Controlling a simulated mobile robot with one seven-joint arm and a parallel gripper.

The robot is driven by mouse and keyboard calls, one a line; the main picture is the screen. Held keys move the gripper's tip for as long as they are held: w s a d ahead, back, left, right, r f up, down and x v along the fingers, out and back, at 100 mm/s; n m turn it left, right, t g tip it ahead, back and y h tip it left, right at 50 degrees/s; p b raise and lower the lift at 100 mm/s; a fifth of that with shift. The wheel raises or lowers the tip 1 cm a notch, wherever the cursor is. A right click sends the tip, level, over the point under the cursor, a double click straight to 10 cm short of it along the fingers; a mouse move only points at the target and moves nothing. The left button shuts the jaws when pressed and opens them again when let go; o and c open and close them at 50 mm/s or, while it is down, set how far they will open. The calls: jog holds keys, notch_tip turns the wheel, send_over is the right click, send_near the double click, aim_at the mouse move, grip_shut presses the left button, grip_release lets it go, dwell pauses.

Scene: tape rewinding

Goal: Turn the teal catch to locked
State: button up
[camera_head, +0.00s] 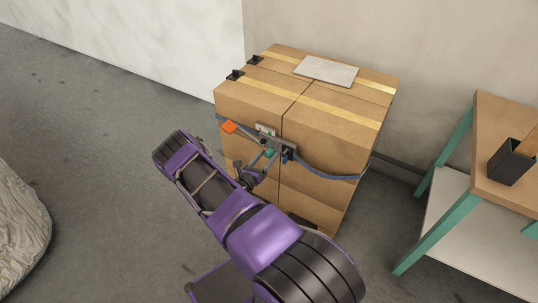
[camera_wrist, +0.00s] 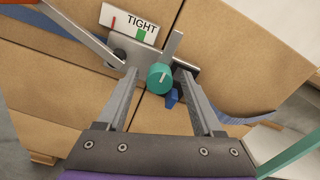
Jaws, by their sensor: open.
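The teal catch (camera_wrist: 160,78) is a round knob with a pale line on its face, mounted on a grey metal bracket (camera_wrist: 180,45) on the front of a cardboard box (camera_head: 245,100). It also shows small in the head view (camera_head: 269,153). My gripper (camera_wrist: 163,78) is open, with one finger on each side of the knob. I cannot tell whether either finger touches it. A white label (camera_wrist: 130,22) above reads TIGHT, with a red mark and a green block. The catch's locked position is not marked legibly.
A blue strap (camera_head: 325,173) runs around the box, and an orange-tipped lever (camera_head: 229,127) extends left from the bracket. A wooden-topped table with teal legs (camera_head: 455,140) stands right, holding a dark holder (camera_head: 511,162).

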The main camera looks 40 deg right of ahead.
jog(key=shift+x, duration=0.8)
grip_shut()
